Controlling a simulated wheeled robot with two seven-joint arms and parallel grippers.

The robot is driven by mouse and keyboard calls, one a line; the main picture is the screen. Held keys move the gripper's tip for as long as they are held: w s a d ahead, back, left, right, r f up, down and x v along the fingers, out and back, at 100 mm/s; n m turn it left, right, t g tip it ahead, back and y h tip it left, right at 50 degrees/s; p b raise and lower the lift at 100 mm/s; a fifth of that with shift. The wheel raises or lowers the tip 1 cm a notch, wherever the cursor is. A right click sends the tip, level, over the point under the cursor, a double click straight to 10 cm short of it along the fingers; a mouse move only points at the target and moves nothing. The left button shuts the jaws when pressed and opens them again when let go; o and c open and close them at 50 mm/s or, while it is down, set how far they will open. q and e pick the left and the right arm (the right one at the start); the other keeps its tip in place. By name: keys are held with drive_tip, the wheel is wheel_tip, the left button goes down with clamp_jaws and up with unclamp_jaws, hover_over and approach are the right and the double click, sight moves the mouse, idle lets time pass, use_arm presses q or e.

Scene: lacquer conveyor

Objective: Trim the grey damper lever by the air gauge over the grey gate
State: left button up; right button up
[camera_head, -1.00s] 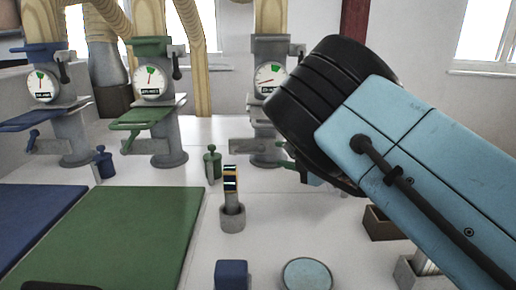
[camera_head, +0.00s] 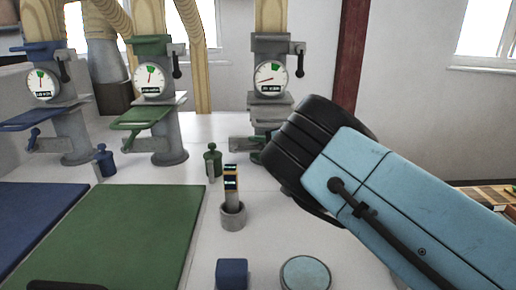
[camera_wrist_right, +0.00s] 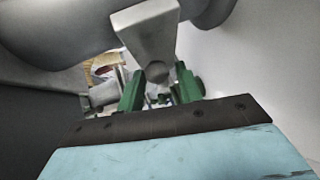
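The grey station's air gauge (camera_head: 270,78) is at upper centre in the head view. Its dark needle points left and slightly down, away from the green band at the top. The grey gate (camera_head: 268,114) is the flat piece below the gauge. My right wrist covers the post's lower right side. My right gripper's green fingers (camera_wrist_right: 160,90) stand apart in the right wrist view, with a grey wedge-shaped part and round knob between or just beyond them. Contact is unclear.
Similar blue (camera_head: 42,84) and green (camera_head: 149,79) gauge stations stand at left. A green weight-like piece (camera_head: 212,162) and a grey cup (camera_head: 232,216) holding striped sticks are near my right wrist. Blue and green mats (camera_head: 120,235) cover the left front.

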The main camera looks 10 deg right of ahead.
clamp_jaws()
drive_tip(key=shift+a+r+n+g+h, duration=0.1)
drive_tip(key=shift+r+n+g+h, duration=0.2)
drive_tip(key=shift+r+n, duration=0.15)
unclamp_jaws()
